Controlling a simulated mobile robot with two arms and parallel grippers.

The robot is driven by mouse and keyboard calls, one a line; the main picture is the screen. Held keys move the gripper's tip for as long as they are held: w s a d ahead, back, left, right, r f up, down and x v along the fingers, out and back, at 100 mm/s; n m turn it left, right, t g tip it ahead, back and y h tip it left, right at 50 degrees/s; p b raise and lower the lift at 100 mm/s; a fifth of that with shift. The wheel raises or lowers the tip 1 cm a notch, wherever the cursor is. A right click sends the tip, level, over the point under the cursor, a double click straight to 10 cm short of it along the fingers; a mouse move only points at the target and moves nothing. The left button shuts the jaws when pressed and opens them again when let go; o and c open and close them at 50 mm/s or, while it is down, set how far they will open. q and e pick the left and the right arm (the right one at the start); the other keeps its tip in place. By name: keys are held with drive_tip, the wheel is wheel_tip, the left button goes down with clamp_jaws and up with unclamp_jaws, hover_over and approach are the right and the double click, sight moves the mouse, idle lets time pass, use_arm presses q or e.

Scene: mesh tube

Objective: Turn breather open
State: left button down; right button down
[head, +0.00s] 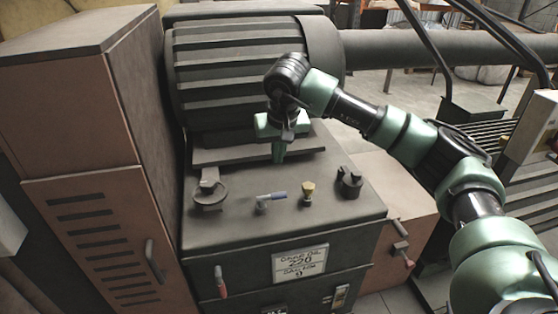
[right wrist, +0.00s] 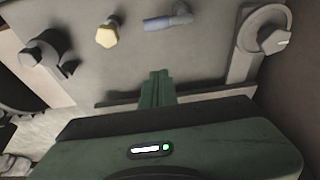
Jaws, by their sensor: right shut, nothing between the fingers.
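Several fittings stand on the dark top of a housing (head: 330,222). From left to right in the head view they are a round flanged cap (head: 208,192), a small valve with a blue lever (head: 272,197), a brass-yellow hex-topped fitting (head: 308,191) and a dark knobbed cap (head: 349,182). I cannot tell for sure which one is the breather. My right gripper (head: 279,156) points down behind the row, shut and empty, touching no fitting. In the right wrist view its fingers (right wrist: 157,82) are together, with the yellow fitting (right wrist: 107,33) and valve (right wrist: 168,19) beyond them. My left gripper is out of view.
A large ribbed cylinder (head: 245,65) stands close behind the fittings. A brown cabinet (head: 85,180) rises on the left. A label plate (head: 299,263) and a red-handled part (head: 221,284) are on the front. The housing top before the fittings is clear.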

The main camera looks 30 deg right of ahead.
sight(274, 196)
drive_tip(key=p+x, duration=0.1)
drive_tip(key=x, duration=0.6)
drive_tip(key=shift+w+d+f, duration=0.1)
drive_tip(key=shift+f, duration=0.15)
drive_tip(key=shift+f+p, duration=0.35)
drive_tip(key=s, duration=0.2)
drive_tip(key=s+a+p, duration=0.1)
drive_tip(key=shift+s+f, duration=0.25)
drive_tip(key=shift+s, duration=0.1)
drive_tip(key=shift+f, duration=0.1)
drive_tip(key=shift+w, duration=0.1)
